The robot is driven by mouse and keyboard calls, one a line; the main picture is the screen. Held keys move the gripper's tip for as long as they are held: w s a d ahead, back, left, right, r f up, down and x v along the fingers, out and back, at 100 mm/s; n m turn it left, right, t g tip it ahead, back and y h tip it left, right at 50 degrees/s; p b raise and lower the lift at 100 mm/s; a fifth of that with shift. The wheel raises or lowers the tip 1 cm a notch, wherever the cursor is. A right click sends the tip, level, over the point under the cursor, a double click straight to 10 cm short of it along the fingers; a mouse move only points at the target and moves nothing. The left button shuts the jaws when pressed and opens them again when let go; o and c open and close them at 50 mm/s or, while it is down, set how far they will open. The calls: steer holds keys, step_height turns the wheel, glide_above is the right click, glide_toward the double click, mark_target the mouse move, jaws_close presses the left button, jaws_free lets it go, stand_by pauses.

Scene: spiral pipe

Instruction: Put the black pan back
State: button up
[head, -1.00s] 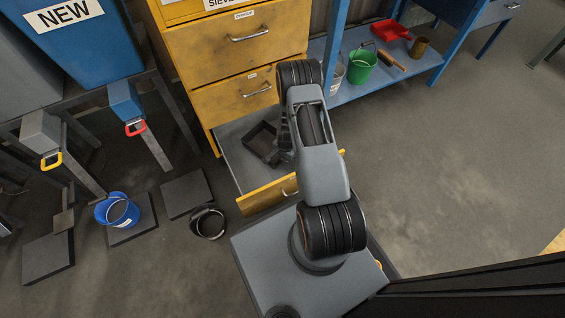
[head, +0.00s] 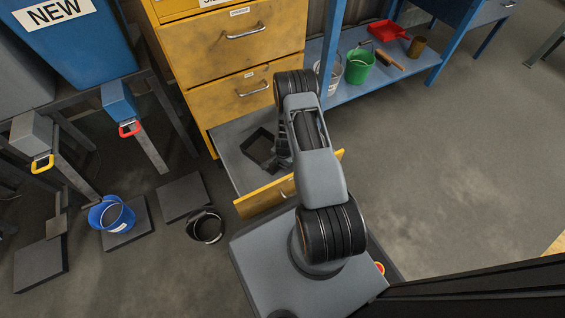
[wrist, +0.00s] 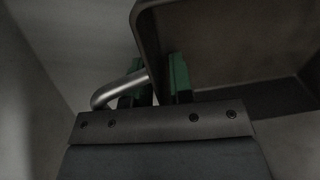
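The black pan (head: 262,147), a dark square tray with raised walls, lies in the open bottom drawer (head: 222,145) of the yellow cabinet. My gripper (head: 286,141) is low over the drawer at the pan's right side; its fingers are mostly hidden by my arm. In the wrist view, the green fingers (wrist: 160,82) stand close together on either side of the pan's wall (wrist: 150,42), and the gripper looks shut on it. A silver curved bar (wrist: 118,90), apparently the pan's handle, meets the wall beside the left finger.
The drawer's yellow front (head: 265,198) stands pulled out near my base. A black bucket (head: 206,227) and a blue bucket (head: 112,215) stand left of it. A blue shelf (head: 340,90) with a green bucket (head: 359,68) stands right of the cabinet. The floor at the right is clear.

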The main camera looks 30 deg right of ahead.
steer(key=shift+o, duration=0.4)
steer(key=shift+r, duration=0.15)
steer(key=s+a+r+n+t+p, duration=0.1)
steer(key=a+r+n+p, duration=0.2)
steer(key=r, duration=1.4)
steer(key=a+r+n+p, duration=0.3)
steer(key=r, duration=1.5)
steer(key=s+a+r+n, duration=0.2)
steer(key=s+r+n, duration=0.1)
steer(key=s+r, duration=0.4)
steer(key=s+a+r+n, duration=0.3)
steer(key=s+r+n, duration=0.1)
steer(key=s+r, duration=0.3)
steer(key=shift+s+a+n+t, duration=0.25)
steer(key=shift+a+n+t, duration=0.05)
steer(key=shift+t, duration=0.1)
